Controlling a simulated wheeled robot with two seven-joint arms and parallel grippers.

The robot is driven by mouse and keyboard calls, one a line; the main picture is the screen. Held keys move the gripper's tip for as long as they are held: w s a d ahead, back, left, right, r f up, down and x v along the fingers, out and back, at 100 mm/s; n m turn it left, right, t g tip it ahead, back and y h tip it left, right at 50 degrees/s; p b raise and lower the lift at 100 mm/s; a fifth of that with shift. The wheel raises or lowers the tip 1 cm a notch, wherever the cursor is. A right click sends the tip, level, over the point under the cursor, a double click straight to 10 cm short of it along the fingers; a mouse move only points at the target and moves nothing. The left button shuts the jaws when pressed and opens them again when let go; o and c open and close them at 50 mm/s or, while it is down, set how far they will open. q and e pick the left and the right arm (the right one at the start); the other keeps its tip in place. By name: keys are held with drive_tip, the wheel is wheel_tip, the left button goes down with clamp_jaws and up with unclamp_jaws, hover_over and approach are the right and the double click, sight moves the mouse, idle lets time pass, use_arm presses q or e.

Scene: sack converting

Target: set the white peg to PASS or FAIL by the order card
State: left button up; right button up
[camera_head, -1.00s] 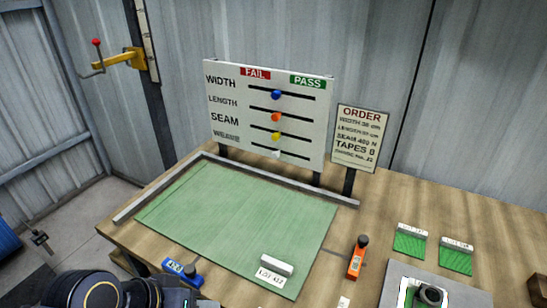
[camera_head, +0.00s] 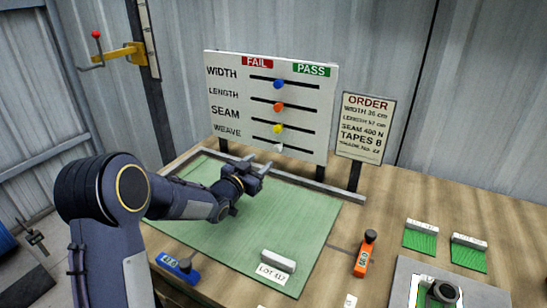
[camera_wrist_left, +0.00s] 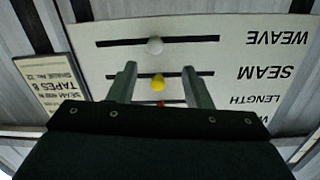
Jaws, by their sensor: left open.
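The white peg (camera_head: 279,148) sits near the middle of the WEAVE slot, the lowest on the white board (camera_head: 230,133). The board has a red FAIL label at left and a green PASS label at right. My left gripper (camera_head: 257,163) is open and empty, in front of and below the white peg. In the left wrist view, upside down, the white peg (camera_wrist_left: 155,45) shows beyond the fingertips (camera_wrist_left: 159,68), apart from them. The order card (camera_head: 365,128) stands right of the board and reads SEAM 400 N and TAPES 8; smaller lines are hard to read. My right gripper is out of view.
Blue (camera_head: 278,84), orange (camera_head: 278,107) and yellow (camera_head: 278,129) pegs sit in the slots above. A green mat (camera_head: 300,218) with a lot card (camera_head: 271,273) lies below. An orange tool (camera_head: 366,254), a blue tool (camera_head: 177,266) and two green samples (camera_head: 420,238) lie around it.

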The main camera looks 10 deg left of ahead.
sight(276, 150)
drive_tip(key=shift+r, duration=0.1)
use_arm(q)
drive_tip(key=x, duration=0.2)
drive_tip(key=p+x, duration=0.1)
drive_tip(key=x, duration=0.5)
drive_tip(key=shift+w+d+f+p, duration=0.1)
drive_tip(key=shift+d+f+p, duration=0.05)
drive_tip(key=shift+d+p, duration=0.2)
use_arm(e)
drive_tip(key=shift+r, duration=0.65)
use_arm(q)
drive_tip(key=shift+c, duration=0.5)
clamp_jaws()
